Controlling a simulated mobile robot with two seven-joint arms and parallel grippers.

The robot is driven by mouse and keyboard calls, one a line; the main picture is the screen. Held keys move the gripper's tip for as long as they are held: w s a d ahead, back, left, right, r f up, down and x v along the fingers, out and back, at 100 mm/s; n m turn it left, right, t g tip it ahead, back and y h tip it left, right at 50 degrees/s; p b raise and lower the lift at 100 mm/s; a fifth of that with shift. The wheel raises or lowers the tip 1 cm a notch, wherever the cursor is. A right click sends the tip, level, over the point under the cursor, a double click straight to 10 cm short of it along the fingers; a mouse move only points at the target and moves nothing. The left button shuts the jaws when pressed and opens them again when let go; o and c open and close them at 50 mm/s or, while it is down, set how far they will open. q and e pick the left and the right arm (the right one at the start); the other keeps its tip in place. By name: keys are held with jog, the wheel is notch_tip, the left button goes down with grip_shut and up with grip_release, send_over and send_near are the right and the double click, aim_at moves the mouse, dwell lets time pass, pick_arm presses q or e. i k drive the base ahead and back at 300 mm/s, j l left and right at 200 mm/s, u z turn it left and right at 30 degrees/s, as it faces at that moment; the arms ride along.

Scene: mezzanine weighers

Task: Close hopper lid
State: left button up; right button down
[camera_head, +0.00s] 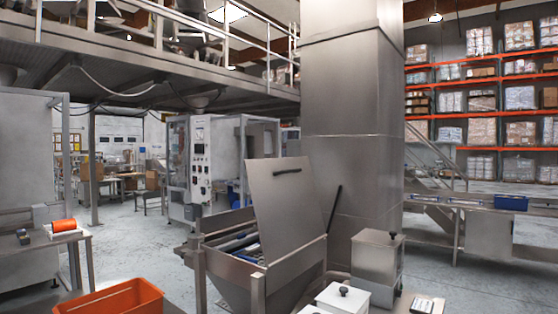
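The hopper (232,282) is a grey metal funnel-shaped bin in the lower middle of the head view. Its flat metal lid (290,212) stands open, raised and leaning back a little at the hopper's right rear side. A dark bar handle (287,171) is on the lid's face near the top. A dark rod (333,217) shows just right of the lid. The hopper's mouth is uncovered, with blue and grey parts visible in or behind it. Neither of my grippers is in the view.
A big metal column (352,130) rises behind the lid. Lidded metal bins (376,262) stand right of the hopper, one white-topped (342,299) in front. An orange crate (120,298) and a bench with an orange roll (64,226) are at left. Open floor (140,250) lies between.

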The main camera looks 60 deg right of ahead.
aim_at(287, 206)
jog(key=i+z, duration=0.45)
jog(key=i+j+z, duration=0.25)
jog(key=i+z, duration=0.2)
